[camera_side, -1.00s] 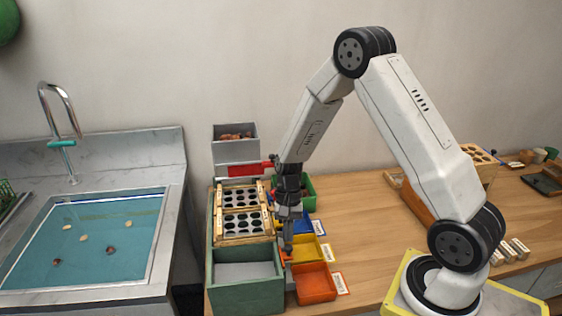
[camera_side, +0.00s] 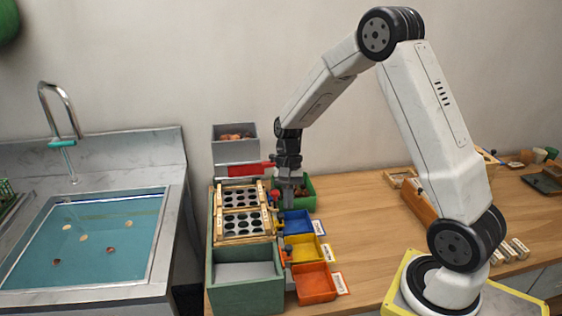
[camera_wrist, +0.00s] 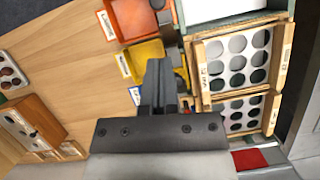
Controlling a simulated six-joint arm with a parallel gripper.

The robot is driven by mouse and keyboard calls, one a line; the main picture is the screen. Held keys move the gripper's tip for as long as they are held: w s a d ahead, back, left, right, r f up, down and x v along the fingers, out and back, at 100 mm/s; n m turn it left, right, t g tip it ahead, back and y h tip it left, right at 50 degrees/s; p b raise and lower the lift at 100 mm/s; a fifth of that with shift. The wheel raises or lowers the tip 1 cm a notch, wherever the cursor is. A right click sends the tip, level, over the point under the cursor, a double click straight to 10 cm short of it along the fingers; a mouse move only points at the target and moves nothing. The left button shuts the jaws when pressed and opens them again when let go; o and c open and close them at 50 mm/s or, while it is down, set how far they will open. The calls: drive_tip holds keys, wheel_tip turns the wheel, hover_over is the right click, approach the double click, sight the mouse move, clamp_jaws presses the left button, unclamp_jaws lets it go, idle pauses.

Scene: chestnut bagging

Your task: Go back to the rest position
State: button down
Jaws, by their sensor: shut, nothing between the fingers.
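My gripper (camera_side: 290,195) is in the air over the work table, in front of the green bin (camera_side: 309,194) in the side view. In the wrist view its fingers (camera_wrist: 158,85) are shut together with nothing between them. The sizing rack (camera_side: 241,210) with round holes stands left of the gripper, above a green box (camera_side: 246,291). The rack also shows in the wrist view (camera_wrist: 200,82), to the right of the fingers. The blue bin (camera_side: 298,222), yellow bin (camera_side: 303,247) and orange bin (camera_side: 315,284) stand in a row below the gripper.
A grey hopper (camera_side: 235,152) with brown chestnuts stands behind the rack, with a red piece in front. The water-filled sink (camera_side: 95,235), with several chestnuts in it, is at the left. Wooden blocks stand at the right. The table middle (camera_side: 365,225) is clear.

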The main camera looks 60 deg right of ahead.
drive_tip(key=s+a+r+n+t+h, duration=0.2)
drive_tip(key=s+a+n+t, duration=0.3)
drive_tip(key=s+a+n, duration=0.3)
drive_tip(key=shift+s+r+n+h, duration=0.4)
drive_tip(key=shift+s+n+h, duration=0.35)
drive_tip(key=shift+n, duration=0.65)
drive_tip(key=shift+w+a, duration=0.1)
drive_tip(key=shift+w, duration=0.1)
